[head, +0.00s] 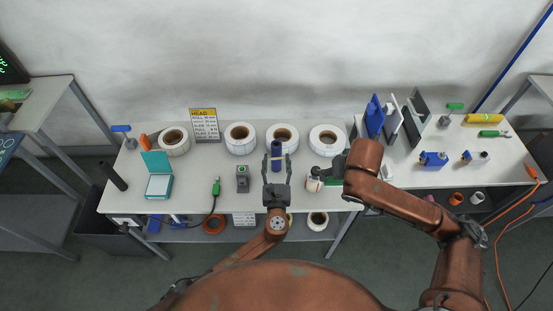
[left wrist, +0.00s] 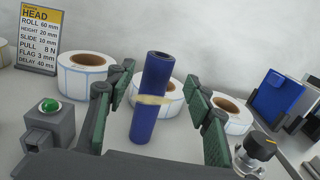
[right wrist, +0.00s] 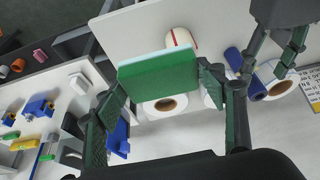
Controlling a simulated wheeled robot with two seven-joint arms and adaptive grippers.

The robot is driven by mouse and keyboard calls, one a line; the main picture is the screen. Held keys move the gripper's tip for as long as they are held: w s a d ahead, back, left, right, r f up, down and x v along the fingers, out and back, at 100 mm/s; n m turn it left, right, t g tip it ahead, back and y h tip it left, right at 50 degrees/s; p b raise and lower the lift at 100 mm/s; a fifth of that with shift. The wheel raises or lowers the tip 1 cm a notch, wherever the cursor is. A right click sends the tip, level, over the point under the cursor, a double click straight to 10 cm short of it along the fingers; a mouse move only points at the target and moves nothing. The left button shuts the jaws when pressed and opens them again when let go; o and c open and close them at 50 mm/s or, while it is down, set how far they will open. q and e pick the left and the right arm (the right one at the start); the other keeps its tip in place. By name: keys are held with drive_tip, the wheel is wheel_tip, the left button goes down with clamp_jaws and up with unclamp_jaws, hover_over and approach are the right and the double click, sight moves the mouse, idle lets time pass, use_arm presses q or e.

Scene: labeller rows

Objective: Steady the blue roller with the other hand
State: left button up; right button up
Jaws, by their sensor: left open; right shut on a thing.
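The blue roller (head: 276,152) stands upright on the white table, with a tan band around its middle. My left gripper (head: 277,180) is open in front of it. In the left wrist view the roller (left wrist: 149,119) stands between the spread green-padded fingers (left wrist: 160,105), with gaps visible on both sides. The roller also shows at the right in the right wrist view (right wrist: 254,87), below my left gripper (right wrist: 287,45). My right gripper (right wrist: 166,100) is shut on a green block (right wrist: 157,77) with a pale edge, to the right of the roller.
Several white label rolls (head: 240,138) stand along the back, beside a HEAD sign (head: 204,125). A grey box with a green button (head: 242,178) is left of my left gripper.

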sight(276, 151)
use_arm(q)
drive_tip(key=shift+w+b, duration=0.55)
drive_tip(key=shift+w, duration=2.2)
use_arm(e)
drive_tip(key=shift+f, duration=0.85)
use_arm(q)
drive_tip(key=c, duration=1.1)
drive_tip(key=o, duration=1.2)
drive_tip(key=shift+s, duration=0.15)
drive_tip(key=s, duration=1.1)
drive_tip(key=shift+s, duration=0.4)
